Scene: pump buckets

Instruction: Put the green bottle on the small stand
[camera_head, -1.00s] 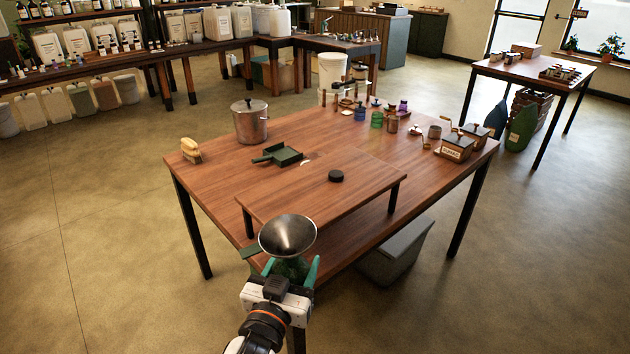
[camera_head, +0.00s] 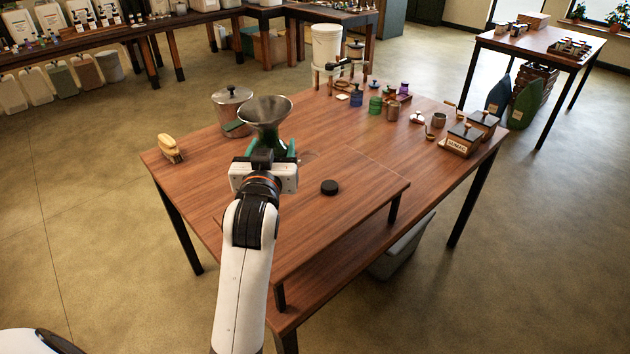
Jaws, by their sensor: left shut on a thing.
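A low raised wooden board on black legs (camera_head: 320,226), apparently the small stand, spans the table's near side. A round black piece (camera_head: 329,187) lies on it, right of my gripper. My right gripper is not in view.
A brush (camera_head: 170,148) lies at the left edge. Jars (camera_head: 375,106) and wooden boxes (camera_head: 464,140) stand at the back and right. The board's right part is clear.

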